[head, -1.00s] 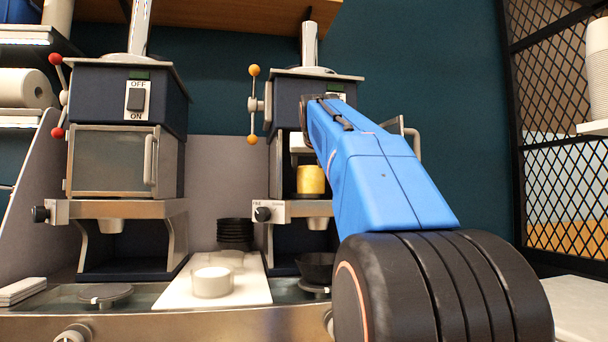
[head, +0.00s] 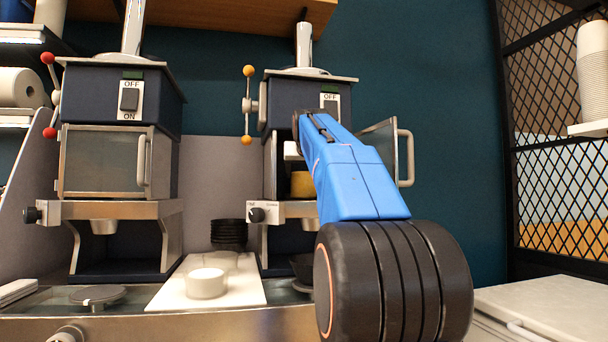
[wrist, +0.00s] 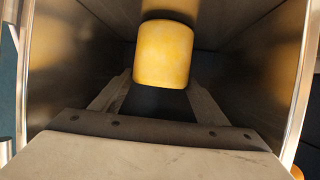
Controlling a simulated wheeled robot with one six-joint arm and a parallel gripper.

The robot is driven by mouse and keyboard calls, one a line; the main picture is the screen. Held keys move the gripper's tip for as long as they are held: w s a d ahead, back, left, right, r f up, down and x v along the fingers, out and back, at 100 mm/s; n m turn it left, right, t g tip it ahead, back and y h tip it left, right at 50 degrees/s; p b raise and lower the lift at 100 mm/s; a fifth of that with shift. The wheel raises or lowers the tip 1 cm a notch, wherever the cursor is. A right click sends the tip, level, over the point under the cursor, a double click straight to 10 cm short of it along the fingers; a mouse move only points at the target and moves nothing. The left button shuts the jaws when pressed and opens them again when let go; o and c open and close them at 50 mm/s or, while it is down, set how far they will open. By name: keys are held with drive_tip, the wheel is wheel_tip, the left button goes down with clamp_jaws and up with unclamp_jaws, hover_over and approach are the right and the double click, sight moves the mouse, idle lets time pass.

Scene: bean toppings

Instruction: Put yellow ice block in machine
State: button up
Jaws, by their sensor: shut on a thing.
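The yellow ice block (head: 301,184) is a short cylinder inside the open chamber of the right machine (head: 275,122), partly behind my blue arm in the head view. In the wrist view the block (wrist: 163,54) sits upright between the two fingers of my gripper (wrist: 160,86), with the chamber's metal walls on both sides. My gripper is shut on the block. The machine's door (head: 378,140) stands open to the right of my arm. Whether the block touches the chamber floor cannot be told.
A left machine (head: 118,110) with a shut door stands beside it. A white board (head: 170,292) with a white cup (head: 207,283) lies in front, between the machines. Stacked black bowls (head: 229,234) stand behind. A mesh partition (head: 560,190) is at the right.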

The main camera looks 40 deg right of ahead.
drive_tip(key=shift+f, duration=0.15)
drive_tip(key=shift+f, duration=0.1)
drive_tip(key=shift+c, duration=0.2)
drive_tip(key=o, duration=1.6)
drive_tip(key=v, duration=1.2)
